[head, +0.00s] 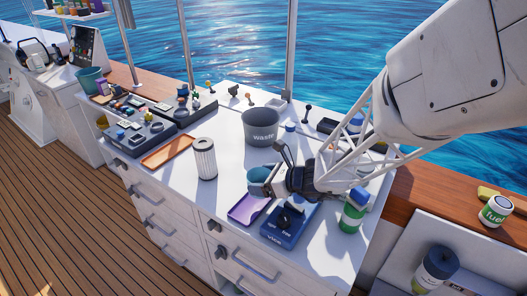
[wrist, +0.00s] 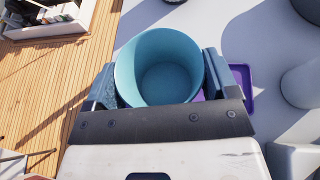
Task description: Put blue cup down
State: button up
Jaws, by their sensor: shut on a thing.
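The blue cup (wrist: 162,62) is teal-blue, and the wrist view looks down into its open, empty mouth. My gripper (wrist: 160,80) is shut on it, with one finger on each side. In the head view the cup (head: 259,180) shows just left of my gripper (head: 268,184), partly hidden by it. The cup appears above the white counter near the purple tray (head: 249,208). Whether its base touches anything is hidden. The purple tray also shows to the right of the cup in the wrist view (wrist: 246,92).
A grey waste bin (head: 262,127) stands behind the cup, and a white ribbed cylinder (head: 204,160) to its left. An orange tray (head: 168,151) lies farther left. A blue device (head: 290,226) and a green-labelled can (head: 354,212) stand at the right. Counter between cylinder and bin is clear.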

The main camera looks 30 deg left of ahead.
jog(key=w+a+r, duration=0.1)
jog(key=w+a, duration=0.3)
jog(key=a, duration=0.5)
jog(key=w+a+r+m+t, duration=0.1)
jog(key=w+a, duration=0.3)
jog(key=a, duration=0.5)
jog(key=w+a+r+t, duration=0.1)
jog(key=w+a+r, duration=0.2)
jog(key=a, duration=0.6)
jog(key=shift+w+a+m, duration=0.3)
jog(key=shift+w, duration=0.15)
jog(key=shift+r, duration=0.1)
jog(key=shift+f, duration=3.15)
jog(key=shift+f, duration=1.85)
jog(key=shift+f, duration=0.15)
jog(key=o, duration=0.8)
